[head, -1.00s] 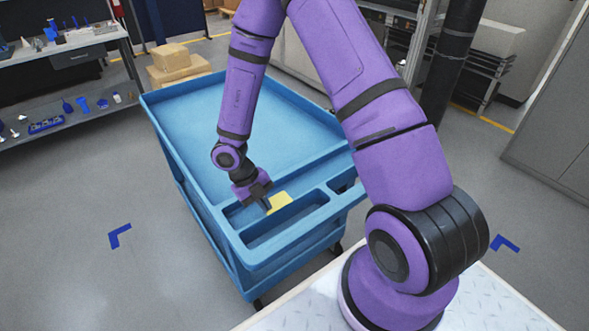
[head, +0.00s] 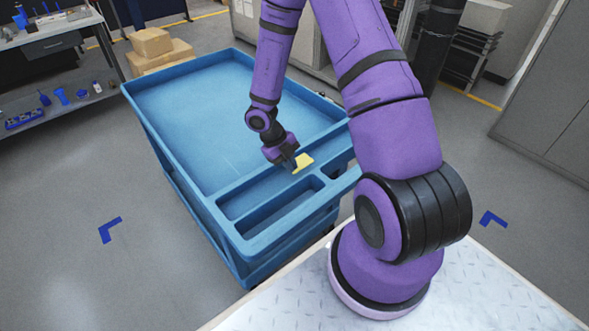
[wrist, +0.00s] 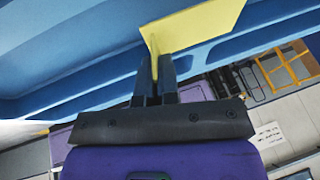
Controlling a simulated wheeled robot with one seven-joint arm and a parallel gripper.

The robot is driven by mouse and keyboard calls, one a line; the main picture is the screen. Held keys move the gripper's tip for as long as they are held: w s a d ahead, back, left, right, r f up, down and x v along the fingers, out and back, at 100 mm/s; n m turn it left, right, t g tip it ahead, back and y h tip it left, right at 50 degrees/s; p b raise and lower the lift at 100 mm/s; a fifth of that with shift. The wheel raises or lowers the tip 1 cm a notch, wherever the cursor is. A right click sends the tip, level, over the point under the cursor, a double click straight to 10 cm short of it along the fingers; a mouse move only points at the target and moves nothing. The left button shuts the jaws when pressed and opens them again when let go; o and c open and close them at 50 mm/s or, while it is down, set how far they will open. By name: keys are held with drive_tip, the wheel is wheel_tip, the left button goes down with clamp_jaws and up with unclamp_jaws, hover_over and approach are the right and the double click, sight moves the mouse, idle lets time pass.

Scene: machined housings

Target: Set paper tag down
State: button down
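The yellow paper tag (head: 303,162) is an L-shaped piece with a flat panel and a bent-down flap. In the wrist view the tag (wrist: 200,25) has its flap between the two dark fingers of my gripper (wrist: 154,75), which are closed on it. In the head view my gripper (head: 290,163) is over the near part of the blue cart (head: 160,140), by its compartment divider. The tag sticks out to the right of the fingers. I cannot tell whether the tag touches the cart.
The cart's large tray is empty, and so is its long near compartment (head: 270,211). A small compartment (head: 334,172) is at the right. Cardboard boxes (head: 152,43) and a workbench with tools (head: 50,45) stand behind to the left. Grey cabinets (head: 550,120) stand at right.

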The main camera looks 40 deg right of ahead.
sight(299, 159)
drive_tip(key=shift+d, duration=0.45)
drive_tip(key=shift+d+f, duration=0.25)
drive_tip(key=shift+f, duration=0.7)
drive_tip(key=shift+d+f, duration=0.25)
drive_tip(key=shift+f, duration=0.65)
drive_tip(key=c, duration=1.4)
unclamp_jaws()
drive_tip(key=shift+f, duration=0.1)
drive_tip(key=shift+o, duration=0.2)
